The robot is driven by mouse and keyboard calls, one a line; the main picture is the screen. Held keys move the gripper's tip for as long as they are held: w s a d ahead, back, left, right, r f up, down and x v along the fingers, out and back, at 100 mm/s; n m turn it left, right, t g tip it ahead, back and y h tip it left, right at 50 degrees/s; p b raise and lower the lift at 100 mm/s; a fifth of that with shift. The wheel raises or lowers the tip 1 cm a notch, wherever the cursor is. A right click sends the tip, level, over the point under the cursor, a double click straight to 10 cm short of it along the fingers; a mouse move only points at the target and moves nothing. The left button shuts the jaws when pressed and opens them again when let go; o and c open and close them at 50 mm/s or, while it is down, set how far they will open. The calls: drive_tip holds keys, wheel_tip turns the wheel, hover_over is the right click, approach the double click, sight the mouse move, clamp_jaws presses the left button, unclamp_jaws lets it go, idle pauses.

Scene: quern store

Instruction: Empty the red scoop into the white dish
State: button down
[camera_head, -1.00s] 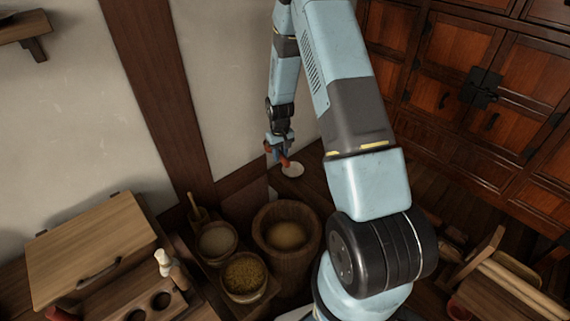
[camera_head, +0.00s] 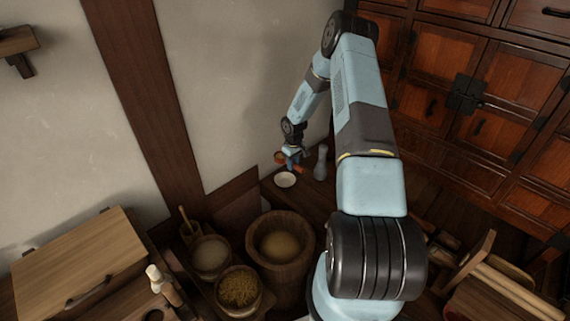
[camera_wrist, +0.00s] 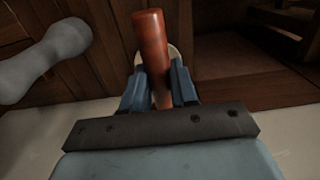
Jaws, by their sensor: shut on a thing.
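The red scoop (camera_wrist: 151,45) is in my gripper (camera_wrist: 160,92), its reddish-brown length running between the two blue fingers in the wrist view. In the head view my gripper (camera_head: 293,159) is small, with a red-orange end of the scoop (camera_head: 281,157) at its left. The white dish (camera_head: 285,180) stands on a dark wooden surface just below the gripper and scoop. In the wrist view only part of the dish's pale rim (camera_wrist: 175,54) shows behind the scoop. The scoop's contents cannot be seen.
A grey bottle-shaped thing (camera_head: 320,163) stands right of the dish; it also shows in the wrist view (camera_wrist: 48,60). A wooden tub (camera_head: 266,262) and bowls of grain (camera_head: 238,288) stand nearer. The wall lies behind, wooden cabinets (camera_head: 470,110) at right.

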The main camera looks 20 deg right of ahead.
drive_tip(key=shift+n, duration=0.3)
drive_tip(key=shift+w+d+f, duration=0.3)
drive_tip(key=shift+d+f, duration=0.7)
drive_tip(key=shift+f, duration=0.65)
drive_tip(key=shift+w+d+f, duration=0.25)
drive_tip(key=shift+d+f, duration=0.7)
drive_tip(key=shift+f, duration=0.65)
drive_tip(key=shift+w+d+f, duration=0.3)
drive_tip(key=shift+d+f, duration=0.7)
drive_tip(key=shift+f, duration=0.65)
drive_tip(key=shift+a+r+t+h, duration=0.1)
drive_tip(key=shift+r+t+h, duration=0.25)
drive_tip(key=shift+h, duration=0.55)
drive_tip(key=shift+f, duration=0.15)
drive_tip(key=shift+f+y, duration=0.1)
drive_tip(key=shift+y, duration=0.5)
drive_tip(key=shift+y, duration=0.4)
drive_tip(key=shift+h, duration=0.4)
drive_tip(key=shift+r+h, duration=0.2)
drive_tip(key=shift+h, duration=0.4)
